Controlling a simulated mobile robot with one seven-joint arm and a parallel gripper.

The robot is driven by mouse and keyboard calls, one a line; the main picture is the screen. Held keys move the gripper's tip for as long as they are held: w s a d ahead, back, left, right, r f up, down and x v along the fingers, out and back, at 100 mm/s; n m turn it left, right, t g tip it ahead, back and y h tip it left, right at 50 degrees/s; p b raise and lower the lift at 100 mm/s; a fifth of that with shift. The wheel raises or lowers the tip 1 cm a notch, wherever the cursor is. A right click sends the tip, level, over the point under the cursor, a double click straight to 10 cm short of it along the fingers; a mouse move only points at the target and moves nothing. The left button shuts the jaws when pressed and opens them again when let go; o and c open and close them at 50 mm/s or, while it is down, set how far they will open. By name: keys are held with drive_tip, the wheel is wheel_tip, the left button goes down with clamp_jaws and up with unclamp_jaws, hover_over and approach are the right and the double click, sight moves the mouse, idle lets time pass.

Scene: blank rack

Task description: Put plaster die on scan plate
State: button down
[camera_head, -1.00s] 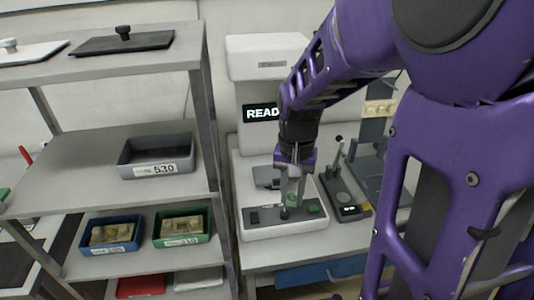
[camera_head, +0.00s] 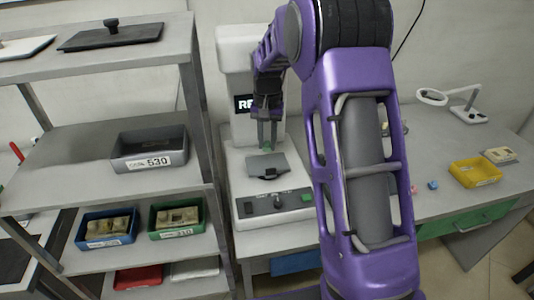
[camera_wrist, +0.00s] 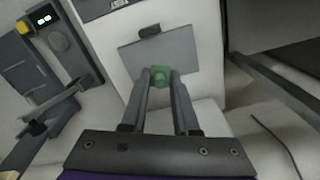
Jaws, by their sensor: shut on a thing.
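The plaster die appears as a small green block (camera_wrist: 160,75) between my fingertips in the wrist view. My gripper (camera_head: 267,146) points down and is shut on the die, which shows small and partly covered in the head view. The scan plate seems to be the grey plate (camera_head: 255,164) on the white scanner, just below my gripper in the picture. It also shows behind the die in the wrist view (camera_wrist: 183,52). I cannot tell whether the die touches the plate or hangs above it.
The white scanner (camera_head: 232,170) has a tall back housing with a lit display and a front control panel (camera_head: 250,206). A metal rack (camera_head: 65,150) with a grey tray (camera_head: 122,152) and blue and green trays stands at left. A yellow tray (camera_head: 470,182) is at right. My arm covers much of the bench.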

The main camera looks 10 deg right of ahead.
sight(267, 163)
wheel_tip(267, 163, down, 5)
drive_tip(key=shift+r, duration=0.15)
drive_tip(key=shift+w, duration=0.2)
drive_tip(key=shift+f, duration=0.2)
drive_tip(key=shift+f+b, duration=0.15)
drive_tip(key=shift+b, duration=0.15)
drive_tip(key=c, duration=0.7)
unclamp_jaws()
